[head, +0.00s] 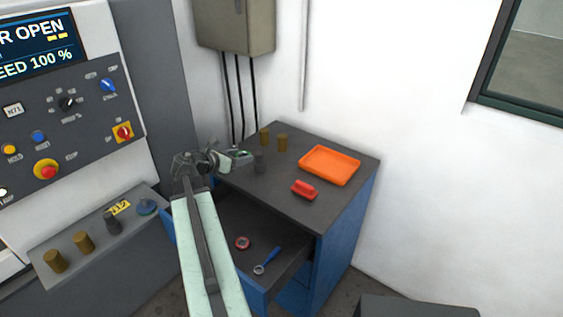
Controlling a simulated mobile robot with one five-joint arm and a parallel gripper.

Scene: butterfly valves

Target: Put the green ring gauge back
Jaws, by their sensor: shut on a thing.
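My gripper (236,156) is at the end of my pale green arm, over the left back part of the dark bench top. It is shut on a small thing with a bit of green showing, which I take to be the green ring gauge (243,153). Its shape is mostly hidden by the jaws and too small to make out. Below, a drawer (287,268) in the blue bench stands open. In it lie a red ring (242,243) and a ring with a blue handle (267,260), apart from each other.
A control console (65,125) stands left, with a ledge holding several cylinders. A wall box (236,25) hangs behind.

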